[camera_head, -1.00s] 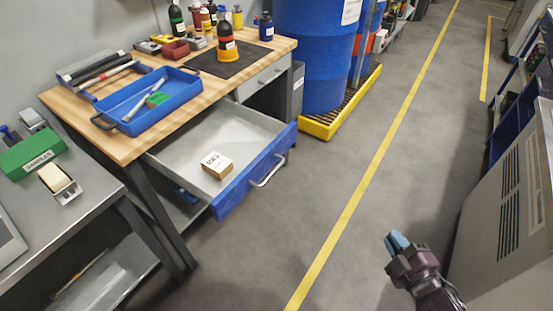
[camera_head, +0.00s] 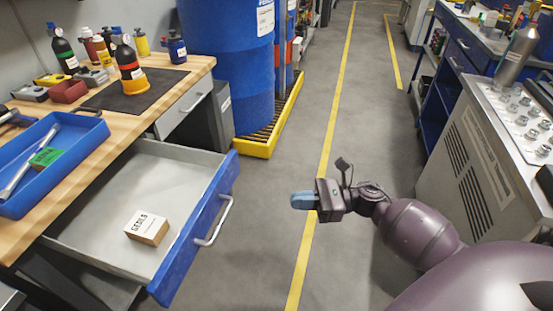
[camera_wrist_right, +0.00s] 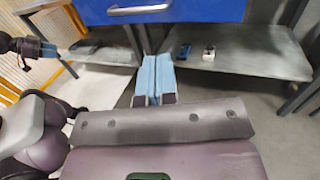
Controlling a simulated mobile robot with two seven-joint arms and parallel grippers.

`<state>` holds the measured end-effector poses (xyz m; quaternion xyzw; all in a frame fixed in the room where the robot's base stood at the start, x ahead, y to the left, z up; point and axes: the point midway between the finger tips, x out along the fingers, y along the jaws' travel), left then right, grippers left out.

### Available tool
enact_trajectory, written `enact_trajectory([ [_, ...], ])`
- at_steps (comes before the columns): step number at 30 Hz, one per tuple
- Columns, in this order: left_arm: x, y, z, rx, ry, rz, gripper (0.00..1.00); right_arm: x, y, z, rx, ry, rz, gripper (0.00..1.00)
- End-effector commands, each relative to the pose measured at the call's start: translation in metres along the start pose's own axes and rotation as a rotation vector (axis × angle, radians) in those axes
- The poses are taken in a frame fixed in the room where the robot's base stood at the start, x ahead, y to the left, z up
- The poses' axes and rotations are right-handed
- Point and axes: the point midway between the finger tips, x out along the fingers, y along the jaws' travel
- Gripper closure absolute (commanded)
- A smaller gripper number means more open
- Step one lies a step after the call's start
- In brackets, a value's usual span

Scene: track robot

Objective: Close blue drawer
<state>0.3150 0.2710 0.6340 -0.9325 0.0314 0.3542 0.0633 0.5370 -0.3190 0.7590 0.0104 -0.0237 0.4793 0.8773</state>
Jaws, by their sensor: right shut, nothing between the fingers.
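The blue drawer (camera_head: 185,258) stands pulled out from the wooden workbench, with a grey inside and a silver handle (camera_head: 216,222) on its blue front. A small white and brown box (camera_head: 146,227) lies in it. My right gripper (camera_head: 303,200) is shut and empty, to the right of the drawer front and apart from it. In the right wrist view, its light-blue fingertips (camera_wrist_right: 153,78) are together below the blue drawer front (camera_wrist_right: 215,10). My left gripper (camera_wrist_right: 48,50) shows small at the left of that view; its finger state is unclear.
The workbench (camera_head: 185,85) holds a blue tray (camera_head: 80,135), bottles and a dark mat. Blue barrels (camera_head: 230,70) stand on a yellow pallet (camera_head: 252,147) behind the drawer. A grey cabinet (camera_head: 470,160) stands at right. Floor between is clear.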

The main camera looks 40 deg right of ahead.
Motion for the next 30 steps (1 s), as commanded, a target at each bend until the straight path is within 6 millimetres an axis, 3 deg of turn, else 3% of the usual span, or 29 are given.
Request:
enact_trajectory([
  [18,-0.001,0.001,0.003,0.001,-0.004,0.002,0.59,0.104,0.000,0.001,0.003,-0.003,-0.002,1.00],
  [24,-0.001,0.001,0.003,0.002,-0.004,0.002,0.59,0.122,0.000,0.000,0.004,-0.002,-0.003,1.00],
  [30,-0.001,0.001,0.003,0.002,-0.005,0.002,0.59,0.127,0.000,0.000,0.004,-0.002,-0.002,1.00],
])
